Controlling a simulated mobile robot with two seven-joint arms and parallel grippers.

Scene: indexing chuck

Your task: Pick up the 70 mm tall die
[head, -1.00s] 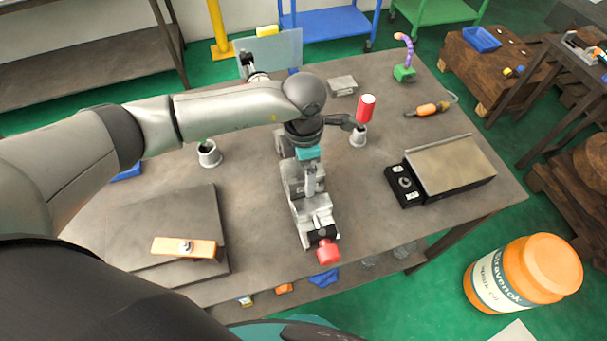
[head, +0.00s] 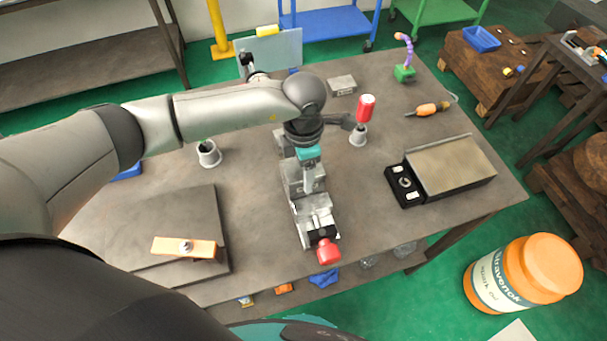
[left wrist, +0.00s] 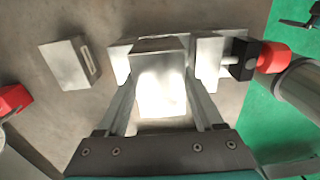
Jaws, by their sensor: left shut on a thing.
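My left gripper (left wrist: 160,105) is shut on a pale grey metal block, which I take to be the die (left wrist: 162,90); its fingers lie along the block's two sides in the left wrist view. The left gripper also shows in the head view (head: 311,180), over the grey vise-like fixture (head: 318,214) with a red knob (head: 328,252). That knob shows at the right of the left wrist view (left wrist: 272,58). I cannot tell whether the block touches the fixture beneath it. In the head view the block is hard to separate from the fixture.
A black device with a plate (head: 450,166) lies farther right. A slotted grey block (left wrist: 66,63) lies left in the wrist view. A dark plate (head: 195,225) is at left.

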